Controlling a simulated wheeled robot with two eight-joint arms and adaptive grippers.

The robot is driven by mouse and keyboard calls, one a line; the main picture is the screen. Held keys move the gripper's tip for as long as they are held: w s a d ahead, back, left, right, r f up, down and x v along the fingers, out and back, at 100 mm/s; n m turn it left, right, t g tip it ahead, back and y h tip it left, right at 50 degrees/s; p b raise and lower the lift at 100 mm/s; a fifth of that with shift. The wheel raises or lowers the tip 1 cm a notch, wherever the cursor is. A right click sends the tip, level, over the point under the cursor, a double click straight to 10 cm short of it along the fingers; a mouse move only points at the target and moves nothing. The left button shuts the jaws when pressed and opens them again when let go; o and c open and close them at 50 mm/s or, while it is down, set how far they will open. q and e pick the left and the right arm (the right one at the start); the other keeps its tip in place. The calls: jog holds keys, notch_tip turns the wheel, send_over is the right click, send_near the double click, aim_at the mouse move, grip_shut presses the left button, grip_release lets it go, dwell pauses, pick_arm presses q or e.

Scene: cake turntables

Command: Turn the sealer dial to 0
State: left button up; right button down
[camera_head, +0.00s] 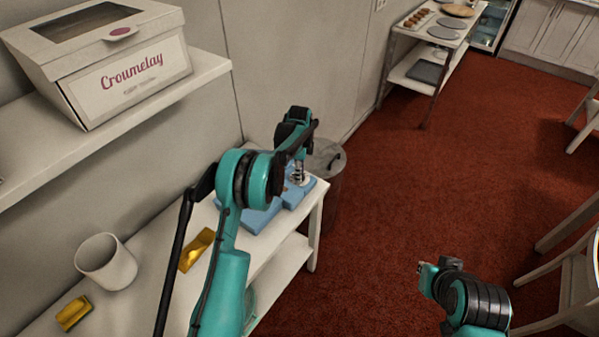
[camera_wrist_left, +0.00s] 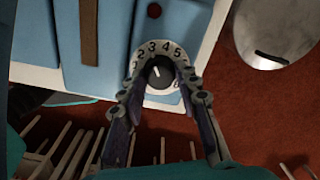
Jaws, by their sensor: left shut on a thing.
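The light blue sealer (camera_head: 262,217) sits on the white table's far end, partly hidden behind my left arm. In the left wrist view the sealer (camera_wrist_left: 200,25) shows its round black dial (camera_wrist_left: 159,75) with a white number ring; 2 to 5 are readable. The dial's white mark points up and slightly left, roughly toward 3. My left gripper (camera_wrist_left: 158,84) is shut on the dial, one finger on each side; the fingers hide part of the ring. In the head view the left gripper (camera_head: 297,175) is over the sealer. My right gripper (camera_head: 427,274) is low over the red floor, away from the sealer; its jaws are unclear.
A white mug (camera_head: 106,262) and gold pieces (camera_head: 197,250) are on the table (camera_head: 285,262). A shelf above holds a cake box (camera_head: 125,75). A grey bin (camera_head: 328,185) stands just past the table end. The red floor at right is open, with chairs at the edge.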

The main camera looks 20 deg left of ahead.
pick_arm(q)
jog(key=n, duration=0.4)
jog(key=o, duration=0.9)
